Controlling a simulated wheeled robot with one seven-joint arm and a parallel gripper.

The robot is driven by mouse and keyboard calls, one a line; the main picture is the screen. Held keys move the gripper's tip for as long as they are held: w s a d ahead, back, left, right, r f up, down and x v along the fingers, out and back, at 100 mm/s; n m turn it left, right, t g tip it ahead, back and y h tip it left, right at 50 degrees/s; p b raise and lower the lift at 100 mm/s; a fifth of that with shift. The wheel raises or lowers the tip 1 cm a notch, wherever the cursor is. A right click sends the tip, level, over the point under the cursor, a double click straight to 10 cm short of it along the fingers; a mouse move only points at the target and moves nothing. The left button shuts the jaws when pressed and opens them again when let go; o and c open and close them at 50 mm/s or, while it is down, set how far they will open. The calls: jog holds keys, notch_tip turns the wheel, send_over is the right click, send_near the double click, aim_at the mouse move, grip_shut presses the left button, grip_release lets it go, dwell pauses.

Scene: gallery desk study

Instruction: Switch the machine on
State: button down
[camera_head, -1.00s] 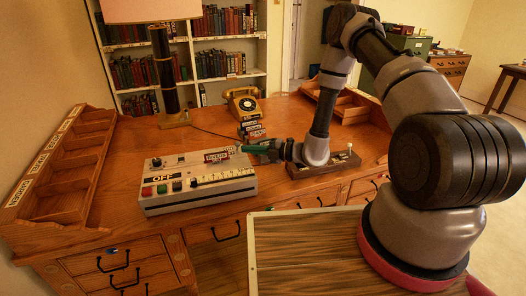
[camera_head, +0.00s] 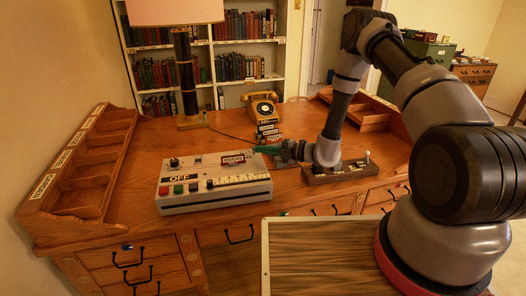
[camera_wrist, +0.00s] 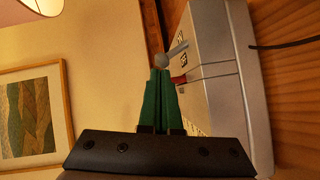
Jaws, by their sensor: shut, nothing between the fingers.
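The machine (camera_head: 216,196) is a pale grey box on the desk, with coloured buttons on its front left, a dark knob, a scale strip and a label reading OFF (camera_head: 180,178). My gripper (camera_head: 254,149) is at the machine's back right corner, with green fingers shut and empty. In the wrist view the closed fingertips (camera_wrist: 161,72) are right at a grey round-ended lever (camera_wrist: 163,59) beside the machine's face (camera_wrist: 212,75). I cannot tell whether they touch it.
A black lamp (camera_head: 187,80) and a yellow telephone (camera_head: 262,107) stand behind the machine. A wooden rack (camera_head: 85,180) is at the left and a small wooden block with a switch (camera_head: 340,172) at the right. Bare desk lies left of the machine.

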jog(key=shift+w+r+m+h, duration=0.25)
jog(key=shift+w+m+h, duration=0.05)
jog(key=shift+m, duration=0.1)
jog(key=shift+w+a+r+m+g, duration=0.15)
jog(key=shift+w+r+m+g, duration=0.15)
jog(key=shift+g, duration=0.1)
jog(key=shift+w+a+r+m+g+h, duration=0.1)
jog(key=shift+w+r+m+g+h, duration=0.1)
jog(key=shift+w+m+g+h, duration=0.25)
jog(key=shift+w+a+r+m+g+h, duration=0.1)
jog(key=shift+w+r+m+g+h, duration=0.2)
jog(key=shift+m, duration=0.25)
jog(key=shift+w+a, duration=0.1)
jog(key=shift+w, duration=0.6)
jog(key=shift+r, duration=0.1)
jog(key=shift+r, duration=0.7)
